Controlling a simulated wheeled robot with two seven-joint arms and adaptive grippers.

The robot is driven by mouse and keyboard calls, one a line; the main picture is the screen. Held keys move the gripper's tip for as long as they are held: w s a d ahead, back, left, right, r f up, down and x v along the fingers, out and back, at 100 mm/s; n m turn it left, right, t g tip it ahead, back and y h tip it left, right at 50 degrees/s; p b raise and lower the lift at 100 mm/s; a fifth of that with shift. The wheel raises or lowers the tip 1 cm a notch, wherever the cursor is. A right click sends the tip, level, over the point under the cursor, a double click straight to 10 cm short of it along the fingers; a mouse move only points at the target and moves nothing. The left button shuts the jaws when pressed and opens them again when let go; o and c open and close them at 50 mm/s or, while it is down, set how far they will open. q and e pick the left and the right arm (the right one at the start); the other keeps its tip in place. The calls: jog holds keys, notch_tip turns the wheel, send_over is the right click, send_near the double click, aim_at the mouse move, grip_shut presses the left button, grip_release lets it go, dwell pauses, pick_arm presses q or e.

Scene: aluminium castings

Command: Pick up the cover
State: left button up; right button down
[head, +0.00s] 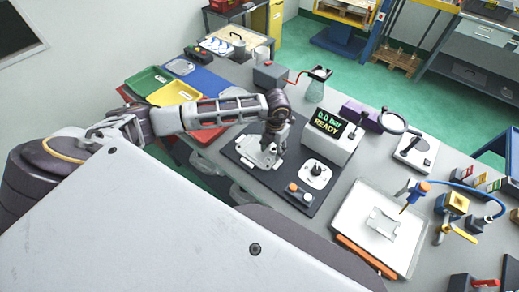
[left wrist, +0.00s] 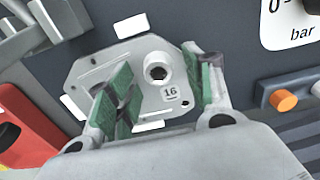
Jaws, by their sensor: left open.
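The cover looks to be the pale grey metal plate (head: 258,153) lying on a dark mat on the workbench. In the left wrist view the plate (left wrist: 145,98) has cut corners, a round raised boss with a dark hole, and a label reading 16. My left gripper (head: 271,148) is right over it, pointing down. In the left wrist view its green-padded fingers (left wrist: 164,96) are apart, with the boss showing between them. I cannot tell whether the fingers touch the plate. Part of the plate is hidden behind the fingers. My right gripper is not in view.
A display box (head: 330,135) reading 0.0 bar READY stands right of the plate. A white-faced unit (head: 316,174) and an orange knob (head: 292,187) are in front of it. A white tray (head: 350,215) holds a flat part. Green and yellow bins (head: 147,82) are at left.

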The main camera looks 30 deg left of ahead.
pick_arm(q)
jog(key=shift+f, duration=0.3)
jog(key=shift+c, duration=0.4)
grip_shut()
